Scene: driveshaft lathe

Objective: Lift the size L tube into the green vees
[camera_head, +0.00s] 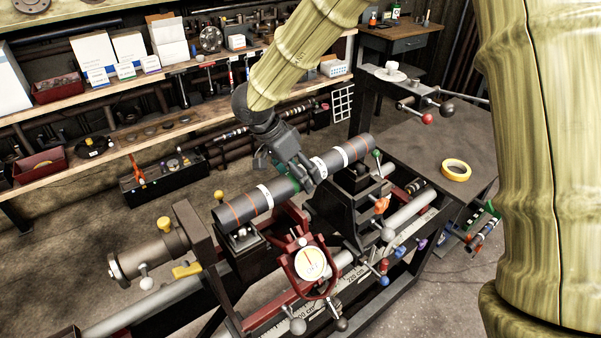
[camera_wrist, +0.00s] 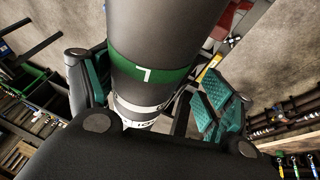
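The size L tube (camera_head: 233,208) is a dark grey pipe with orange lines and white bands, lying lengthwise over the lathe bed in the head view. In the wrist view its green band (camera_wrist: 150,75) bears a white L. My gripper (camera_head: 300,182) is at the tube's middle, its fingers on either side of it. The right finger's teal pad shows its face and stands off the tube; the left pad is close to its side. The tube's left part lies over a support with silver rollers (camera_head: 241,233), its right part over a black stand (camera_head: 345,203). I cannot tell whether it touches them.
A red-framed dial gauge (camera_head: 311,263) stands in front of the tube. A tailstock-like part (camera_head: 150,255) is at the left. Shelves with boxes (camera_head: 95,50) fill the back. A tape roll (camera_head: 456,169) lies on the grey top at right. Coloured knobs line the bed front.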

